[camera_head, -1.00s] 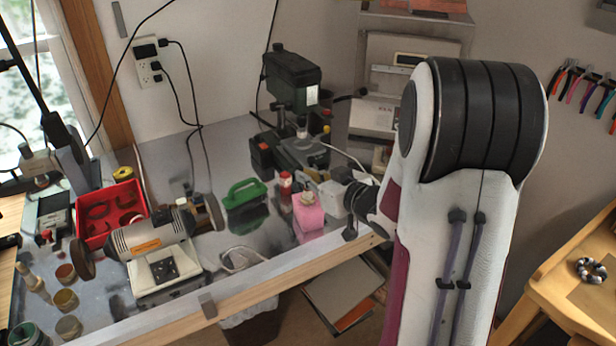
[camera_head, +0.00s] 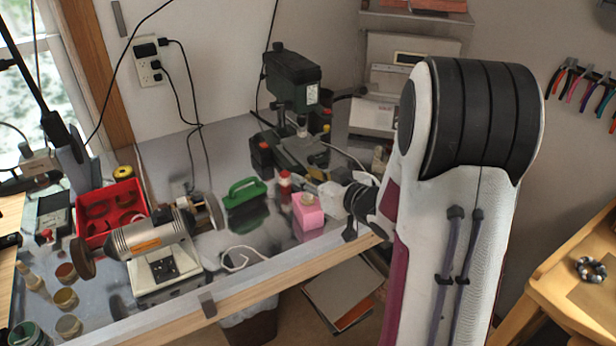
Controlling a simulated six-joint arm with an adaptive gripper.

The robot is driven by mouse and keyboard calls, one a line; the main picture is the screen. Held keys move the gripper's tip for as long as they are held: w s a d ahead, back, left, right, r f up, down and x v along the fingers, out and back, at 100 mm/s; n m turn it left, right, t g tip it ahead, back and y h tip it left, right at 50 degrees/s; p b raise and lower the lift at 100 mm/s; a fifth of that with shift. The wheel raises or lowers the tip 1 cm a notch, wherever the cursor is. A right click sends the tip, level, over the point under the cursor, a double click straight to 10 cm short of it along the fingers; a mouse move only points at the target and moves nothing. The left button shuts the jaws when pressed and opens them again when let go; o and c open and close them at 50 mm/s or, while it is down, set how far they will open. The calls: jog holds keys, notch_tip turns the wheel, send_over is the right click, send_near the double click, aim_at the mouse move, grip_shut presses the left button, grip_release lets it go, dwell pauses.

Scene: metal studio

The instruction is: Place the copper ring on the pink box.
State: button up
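The pink box (camera_head: 309,217) stands on the bench in the middle of the view, left of my gripper. A small tan, copper-like piece (camera_head: 307,199), which looks like the copper ring, shows at the top of the box. It is too small to tell its exact shape or whether it lies flat. My gripper (camera_head: 328,192) is at the right of the box, close to its upper right side, coming in from the right. Its fingers are small and blurred, so I cannot tell if they are open or touch anything.
A green-handled block (camera_head: 245,192) and a red-capped bottle (camera_head: 285,184) stand left of and behind the box. A drill press (camera_head: 292,85) rises behind. A bench grinder (camera_head: 150,236) and red tray (camera_head: 110,208) are at the left.

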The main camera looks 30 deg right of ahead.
jog(key=shift+r, duration=0.1)
jog(key=shift+s+d+r, duration=0.1)
jog(key=shift+s+r, duration=0.1)
jog(key=shift+s, duration=0.25)
jog(key=a+v, duration=0.1)
jog(key=v, duration=1)
jog(key=shift+d, duration=0.5)
jog(key=shift+w+r, duration=0.1)
jog(key=s+a+r+m+g+h, duration=0.2)
jog(key=s+a+r+g+h, duration=0.2)
jog(key=s+r+g+h, duration=0.15)
jog(key=s+a+f+n+g+y, duration=0.1)
jog(key=s+a+f+g+y, duration=0.2)
jog(key=s+a, duration=1.1)
jog(key=shift+s+a+y, duration=0.25)
jog(key=shift+a+y, duration=0.4)
jog(key=shift+a, duration=0.2)
